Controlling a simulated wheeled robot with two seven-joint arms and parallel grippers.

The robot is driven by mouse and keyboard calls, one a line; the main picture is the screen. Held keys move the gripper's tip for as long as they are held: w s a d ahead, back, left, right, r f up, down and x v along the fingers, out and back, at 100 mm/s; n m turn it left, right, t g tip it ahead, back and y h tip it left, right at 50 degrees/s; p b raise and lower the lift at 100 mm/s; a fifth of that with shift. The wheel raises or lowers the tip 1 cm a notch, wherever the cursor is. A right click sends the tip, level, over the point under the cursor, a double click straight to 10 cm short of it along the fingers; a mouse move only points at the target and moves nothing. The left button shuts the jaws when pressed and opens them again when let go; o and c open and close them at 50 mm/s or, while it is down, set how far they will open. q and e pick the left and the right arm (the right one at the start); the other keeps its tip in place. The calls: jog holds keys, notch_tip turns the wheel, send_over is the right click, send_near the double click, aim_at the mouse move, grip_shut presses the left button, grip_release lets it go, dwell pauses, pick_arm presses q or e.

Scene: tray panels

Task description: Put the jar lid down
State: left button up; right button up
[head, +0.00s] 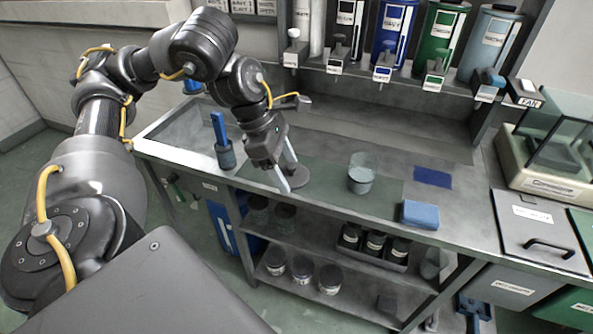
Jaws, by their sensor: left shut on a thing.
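My left gripper (290,180) points down at the green mat on the workbench and is shut on the jar lid (296,178), a flat grey disc. The lid is at the mat's surface or just above it; I cannot tell whether it touches. A glass jar (361,174) stands open and upright on the mat (325,190), to the right of the gripper and apart from it. Its lower part looks filled with something grey. My right gripper is not in view.
A blue sponge (420,214) lies at the bench's front edge. A blue-handled tool in a holder (226,155) stands left of the gripper. A dark blue patch (433,177) lies right of the jar. Several dispensers (440,38) line the back. A glass-walled scale (555,150) stands at right.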

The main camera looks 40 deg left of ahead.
pick_arm(q)
jog(key=w+a+f, duration=0.2)
jog(key=w+f, duration=0.1)
jog(key=w+a+f+b, duration=0.1)
jog(key=w+a+f, duration=0.2)
jog(key=w, duration=0.1)
jog(key=w+a+f+b, duration=0.1)
jog(key=w+a+f, duration=0.1)
jog(key=w+f, duration=0.1)
jog(key=shift+w+a+f, duration=0.25)
jog(key=shift+w+a, duration=0.15)
jog(key=shift+w, duration=0.15)
jog(key=shift+w+a+f, duration=0.15)
jog(key=shift+f, duration=0.4)
notch_tip(320, 180, down, 2)
jog(key=shift+f, duration=0.3)
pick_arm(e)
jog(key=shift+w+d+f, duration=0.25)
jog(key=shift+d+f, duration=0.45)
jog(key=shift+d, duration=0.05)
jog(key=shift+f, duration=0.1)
pick_arm(q)
jog(key=o, duration=1)
jog(key=shift+f, duration=0.1)
jog(key=shift+c, duration=0.2)
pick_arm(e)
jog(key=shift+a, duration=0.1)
